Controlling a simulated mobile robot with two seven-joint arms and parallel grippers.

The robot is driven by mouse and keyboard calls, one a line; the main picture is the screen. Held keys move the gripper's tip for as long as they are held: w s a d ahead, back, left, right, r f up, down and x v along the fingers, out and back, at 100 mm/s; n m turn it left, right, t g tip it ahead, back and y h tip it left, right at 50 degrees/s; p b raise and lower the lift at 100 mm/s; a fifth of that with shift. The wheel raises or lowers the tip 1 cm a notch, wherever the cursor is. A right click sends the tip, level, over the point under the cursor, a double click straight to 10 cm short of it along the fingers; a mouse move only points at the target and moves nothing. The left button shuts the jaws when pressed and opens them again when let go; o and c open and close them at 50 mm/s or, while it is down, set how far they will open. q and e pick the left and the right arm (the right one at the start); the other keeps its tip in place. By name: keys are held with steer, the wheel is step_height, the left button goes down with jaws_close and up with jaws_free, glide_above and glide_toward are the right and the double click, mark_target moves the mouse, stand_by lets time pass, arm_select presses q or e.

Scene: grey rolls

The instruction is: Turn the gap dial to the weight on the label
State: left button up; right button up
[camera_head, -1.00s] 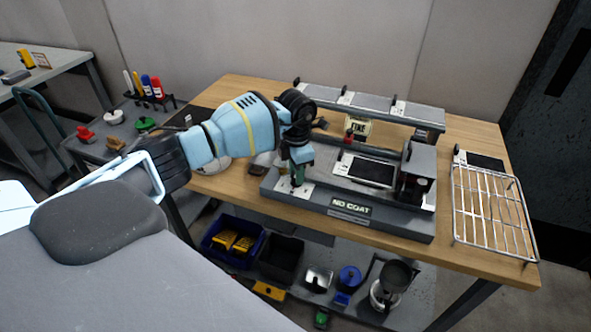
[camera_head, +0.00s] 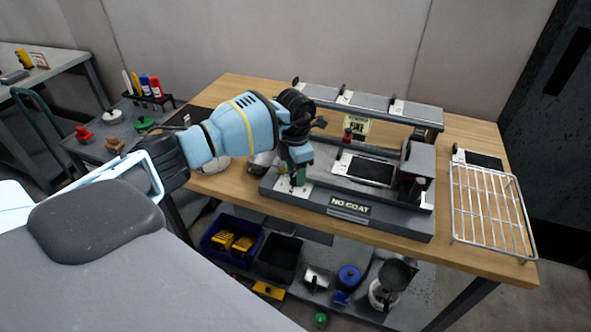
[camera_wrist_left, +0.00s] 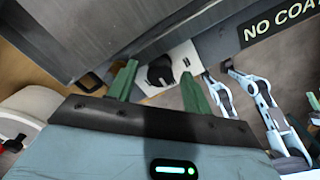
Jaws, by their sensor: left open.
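The gap dial is a black knob (camera_wrist_left: 160,73) on a white plate with dark marks, in the left wrist view. The plate (camera_head: 286,189) shows at the left front of the grey roll machine (camera_head: 385,215) in the head view. My left gripper (camera_head: 297,177) is over this plate, pointing down. In the left wrist view its green fingers (camera_wrist_left: 158,70) are open, one on each side of the knob; I cannot tell whether they touch it. A small pale card reading "FINE" (camera_head: 355,127) stands behind the machine. The dial's setting is too small to read. My right gripper is not in view.
A "NO COAT" sign (camera_head: 350,205) is on the machine's front. A long grey rack (camera_head: 370,104) stands behind it, and a wire rack (camera_head: 492,210) is at the table's right end. Bins (camera_head: 233,240) and pots are on the shelf below. Bare wood lies at the back left.

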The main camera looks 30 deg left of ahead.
arm_select(q)
steer(key=shift+r, duration=3.9)
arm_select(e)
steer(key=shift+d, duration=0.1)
